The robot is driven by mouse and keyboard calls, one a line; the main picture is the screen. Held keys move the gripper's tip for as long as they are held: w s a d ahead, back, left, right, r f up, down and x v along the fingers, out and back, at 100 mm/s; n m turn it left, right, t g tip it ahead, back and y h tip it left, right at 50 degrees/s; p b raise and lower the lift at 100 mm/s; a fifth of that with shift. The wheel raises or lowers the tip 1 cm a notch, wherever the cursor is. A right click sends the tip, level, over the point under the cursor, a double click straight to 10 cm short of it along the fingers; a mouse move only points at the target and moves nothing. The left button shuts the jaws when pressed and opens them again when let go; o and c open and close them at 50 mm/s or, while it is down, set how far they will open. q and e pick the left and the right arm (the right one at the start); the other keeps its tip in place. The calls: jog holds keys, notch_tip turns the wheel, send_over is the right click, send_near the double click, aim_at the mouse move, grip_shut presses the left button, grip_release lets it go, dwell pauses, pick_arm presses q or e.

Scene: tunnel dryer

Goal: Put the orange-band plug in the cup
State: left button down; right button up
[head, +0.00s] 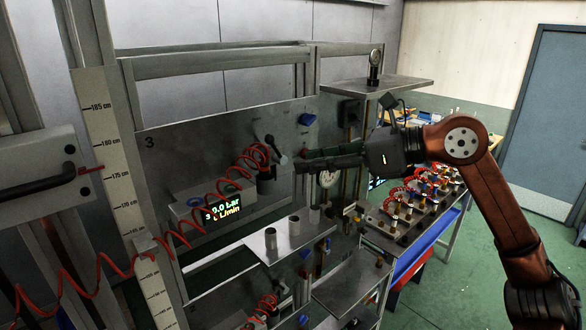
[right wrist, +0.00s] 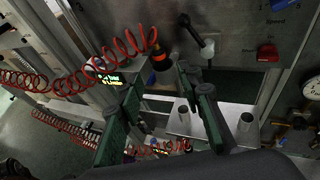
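The orange-band plug (right wrist: 160,57) is dark with an orange ring and hangs at the end of a red coiled hose against the grey panel. In the head view it is a dark cylinder (head: 266,173) where the coil ends, its band not clear. My right gripper (head: 298,160) points left, just right of the plug. In the right wrist view its green-padded fingers (right wrist: 160,80) are apart, with the plug beyond their tips. Metal cups (head: 270,238) stand upright on a small shelf below; which one is the task's cup I cannot tell. My left gripper is not in view.
A lever fitting (right wrist: 205,46) is on the panel beside the plug. A lit display (head: 222,208) is left of it. A gauge (head: 328,178) sits under my right gripper. A grey shelf (head: 400,86) juts out above. A bench (head: 395,236) with coiled hoses stands right.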

jog(key=shift+v, duration=0.75)
